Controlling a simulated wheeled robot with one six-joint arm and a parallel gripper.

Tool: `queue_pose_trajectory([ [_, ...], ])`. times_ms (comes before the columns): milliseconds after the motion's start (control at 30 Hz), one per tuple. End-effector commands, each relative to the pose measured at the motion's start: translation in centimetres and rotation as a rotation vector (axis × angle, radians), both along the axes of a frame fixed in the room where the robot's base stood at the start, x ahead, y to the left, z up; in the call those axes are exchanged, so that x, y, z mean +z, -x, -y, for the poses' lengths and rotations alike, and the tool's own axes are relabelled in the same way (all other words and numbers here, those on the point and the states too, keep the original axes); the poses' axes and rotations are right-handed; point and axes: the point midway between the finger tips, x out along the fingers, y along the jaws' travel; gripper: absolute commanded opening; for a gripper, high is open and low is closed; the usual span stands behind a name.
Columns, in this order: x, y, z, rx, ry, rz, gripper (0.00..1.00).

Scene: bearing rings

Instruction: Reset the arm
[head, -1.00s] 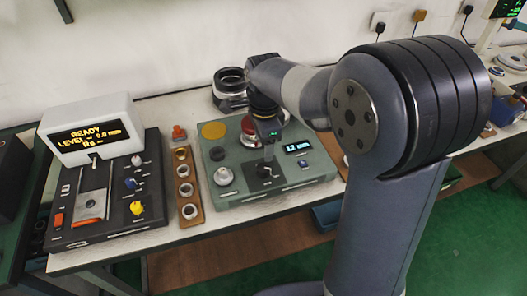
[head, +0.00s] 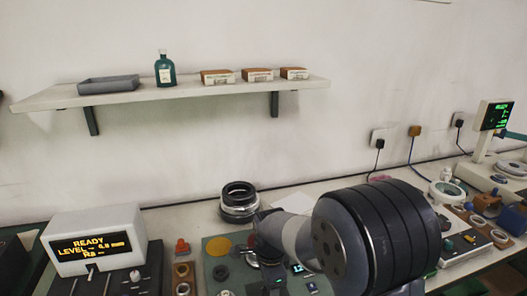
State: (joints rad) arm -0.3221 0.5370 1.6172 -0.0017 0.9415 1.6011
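My arm comes in from the lower right, and its wrist is over the green panel device (head: 217,247) on the bench. My gripper (head: 272,282) is low in the picture, close to the bottom edge. Its fingertips are too small and partly cut off, so I cannot tell whether it is open or shut. A small lit display (head: 298,268) on the device shows right beside the gripper.
A grey box with a READY screen (head: 92,245) stands left. Stacked dark rings (head: 239,200) stand behind the device. A wall shelf (head: 180,93) holds a tray, a green bottle (head: 165,70) and several small boxes. Instruments and rings (head: 478,206) crowd the right bench.

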Motion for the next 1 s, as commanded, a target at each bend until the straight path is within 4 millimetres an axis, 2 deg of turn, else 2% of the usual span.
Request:
queue_pose_trajectory([
  [100,-1.9,0.0,0.0,0.0,0.001,-0.004,0.58],
  [200,-2.8,-0.1,0.0,0.001,0.001,-0.002,0.58],
  [500,-2.6,-0.1,0.0,0.043,0.0,0.001,0.58],
  [867,-2.5,-0.1,0.0,0.009,0.0,0.001,0.58],
  [1000,-0.5,-0.1,0.0,-0.001,-0.002,0.006,0.58],
])
